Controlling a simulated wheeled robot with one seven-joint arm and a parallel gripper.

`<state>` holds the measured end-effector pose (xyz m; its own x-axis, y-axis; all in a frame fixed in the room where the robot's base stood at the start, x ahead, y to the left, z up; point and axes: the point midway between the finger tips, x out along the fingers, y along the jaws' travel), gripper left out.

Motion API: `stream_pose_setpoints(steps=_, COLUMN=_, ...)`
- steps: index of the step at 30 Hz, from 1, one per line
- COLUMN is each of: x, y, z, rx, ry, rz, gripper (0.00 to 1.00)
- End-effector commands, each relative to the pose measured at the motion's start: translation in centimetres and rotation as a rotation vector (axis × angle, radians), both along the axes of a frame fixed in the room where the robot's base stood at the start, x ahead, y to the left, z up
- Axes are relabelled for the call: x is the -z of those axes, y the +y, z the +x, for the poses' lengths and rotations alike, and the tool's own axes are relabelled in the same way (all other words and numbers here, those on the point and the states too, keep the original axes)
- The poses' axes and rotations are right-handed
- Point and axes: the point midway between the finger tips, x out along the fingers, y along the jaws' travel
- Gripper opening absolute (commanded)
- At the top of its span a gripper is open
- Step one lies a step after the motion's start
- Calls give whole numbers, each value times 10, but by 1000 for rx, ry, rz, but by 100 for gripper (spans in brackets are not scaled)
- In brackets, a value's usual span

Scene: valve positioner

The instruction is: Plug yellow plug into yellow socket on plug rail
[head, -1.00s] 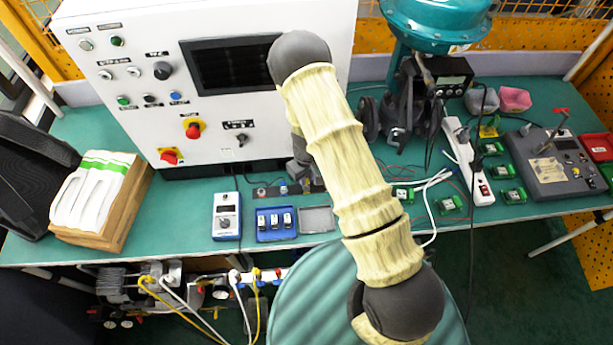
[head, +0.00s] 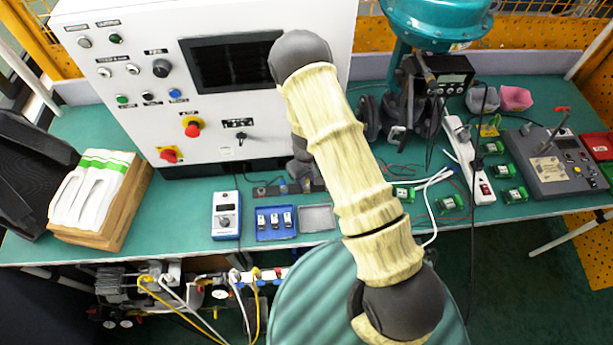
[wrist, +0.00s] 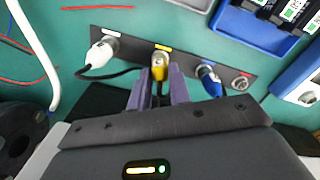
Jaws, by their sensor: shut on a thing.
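The plug rail (wrist: 200,65) is a dark strip that runs across the upper part of the wrist view; part of it also shows in the head view (head: 268,190). My gripper (wrist: 158,92), with purple fingers, is shut on the yellow plug (wrist: 158,73). The plug's front end is at the metal yellow socket (wrist: 161,57), below a yellow label, and looks lined up with it. I cannot tell how deep it sits. In the head view my arm hides the gripper and the yellow plug.
A white plug (wrist: 100,52) with a black cable is to the left on the rail, and a blue plug (wrist: 210,80) to the right. A bare socket (wrist: 241,82) with a red label is at the right end. A blue tray (head: 276,224) and grey tray (head: 316,218) lie in front.

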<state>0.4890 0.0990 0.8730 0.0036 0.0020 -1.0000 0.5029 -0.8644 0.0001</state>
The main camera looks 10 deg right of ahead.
Motion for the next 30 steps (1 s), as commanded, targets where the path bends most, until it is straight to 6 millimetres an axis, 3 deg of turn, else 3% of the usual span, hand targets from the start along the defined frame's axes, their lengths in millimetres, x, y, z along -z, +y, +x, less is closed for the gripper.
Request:
stream_pose_setpoints(steps=23, x=3, y=1, z=-1, rx=-2, ry=2, rz=-1, gripper=0)
stream_pose_setpoints(steps=24, x=3, y=1, z=-1, rx=-2, ry=2, rz=-1, gripper=23)
stream_pose_setpoints(steps=27, x=3, y=1, z=-1, rx=-1, ry=2, rz=-1, gripper=43)
stream_pose_setpoints(steps=30, x=2, y=1, z=-1, rx=-1, ry=1, rz=-1, gripper=45)
